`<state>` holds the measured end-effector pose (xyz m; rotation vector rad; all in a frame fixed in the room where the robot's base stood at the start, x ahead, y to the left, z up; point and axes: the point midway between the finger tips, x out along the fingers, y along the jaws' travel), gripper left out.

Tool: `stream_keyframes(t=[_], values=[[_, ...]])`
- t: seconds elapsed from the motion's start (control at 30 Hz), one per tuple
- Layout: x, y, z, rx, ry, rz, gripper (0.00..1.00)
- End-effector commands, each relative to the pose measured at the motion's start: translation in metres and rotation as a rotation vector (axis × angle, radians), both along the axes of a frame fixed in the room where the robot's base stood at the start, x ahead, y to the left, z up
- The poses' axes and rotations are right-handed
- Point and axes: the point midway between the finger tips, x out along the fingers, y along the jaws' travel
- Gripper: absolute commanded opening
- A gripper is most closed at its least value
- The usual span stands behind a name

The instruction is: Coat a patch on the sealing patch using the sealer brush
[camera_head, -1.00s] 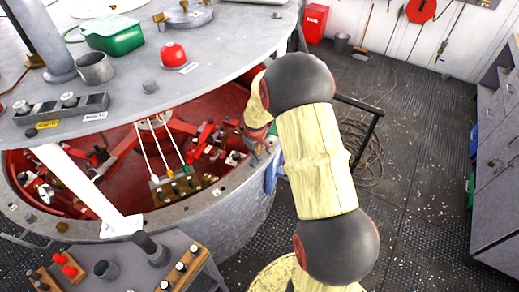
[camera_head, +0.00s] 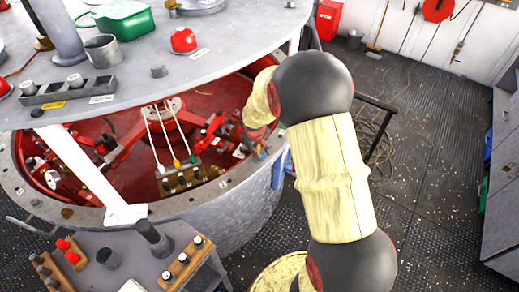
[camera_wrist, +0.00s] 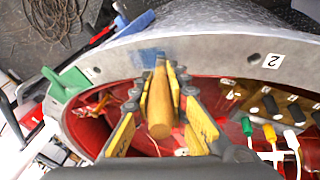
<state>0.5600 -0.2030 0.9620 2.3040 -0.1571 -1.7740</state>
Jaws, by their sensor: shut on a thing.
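In the wrist view, my gripper (camera_wrist: 155,85) has yellow fingers closed around a tan, wooden-looking handle (camera_wrist: 159,105), which I take for the sealer brush. The handle points away from me toward the grey rim. Its far end overlaps a flat blue patch (camera_wrist: 142,57) on the rim, probably the sealing patch. The bristles are not clear, and I cannot tell whether the brush touches the patch. In the head view, the gripper end is small beside the drum rim and partly hidden by my arm.
A green block (camera_wrist: 65,86) sits on the rim to the left in the wrist view. Levers with yellow, green and white ends (camera_wrist: 270,132) stand in the red drum interior. A grey tabletop (camera_head: 130,75) overhangs the drum. Floor is open at right.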

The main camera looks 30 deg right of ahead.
Motion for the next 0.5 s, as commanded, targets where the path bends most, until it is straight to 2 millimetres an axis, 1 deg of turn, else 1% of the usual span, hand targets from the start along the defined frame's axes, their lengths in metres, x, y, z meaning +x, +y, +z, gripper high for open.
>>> stream_keyframes(t=[0.3, 0.5], values=[[-0.006, 0.024, -0.002, 0.0, -0.001, 0.002, 0.0], [-0.008, 0.031, -0.001, 0.0, -0.001, 0.001, 0.0]])
